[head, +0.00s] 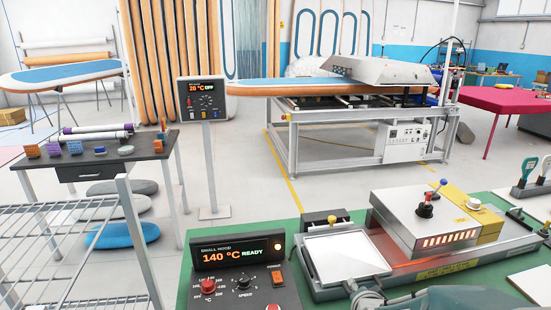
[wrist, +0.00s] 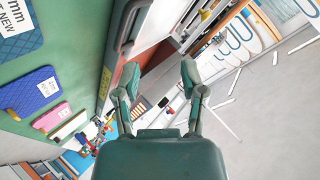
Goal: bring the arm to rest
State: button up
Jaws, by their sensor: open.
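My gripper (wrist: 160,80) shows in the wrist view with its two green fingers spread apart and nothing between them. The wrist view is strongly tilted, with the green worktop on its left and the grey floor on its right. In the head view part of my arm (head: 435,300) shows at the bottom edge, in front of the green table (head: 335,296). The gripper's fingers cannot be made out in the head view.
A small hood machine (head: 420,220) with a white plate (head: 345,256) stands on the green table. Its control box (head: 238,256) reads 140 °C READY. A wire rack (head: 75,250) stands at left. Grey floor (head: 255,190) is open behind the table.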

jog(key=s+a+r+n+g, duration=0.1)
jog(key=s+r+n+g, duration=0.1)
jog(key=s, duration=0.5)
jog(key=s+a+r+n+g, duration=0.1)
jog(key=s+r+n+g, duration=0.1)
jog(key=s+r+n, duration=0.3)
jog(key=s+a+r+n+g+y, duration=0.1)
jog(key=s+r+n, duration=0.3)
jog(key=s, duration=0.5)
jog(key=shift+a+r+g, duration=0.3)
jog(key=shift+a+g, duration=0.1)
jog(key=shift+g, duration=0.1)
jog(key=shift+w, duration=0.1)
dwell(0.4)
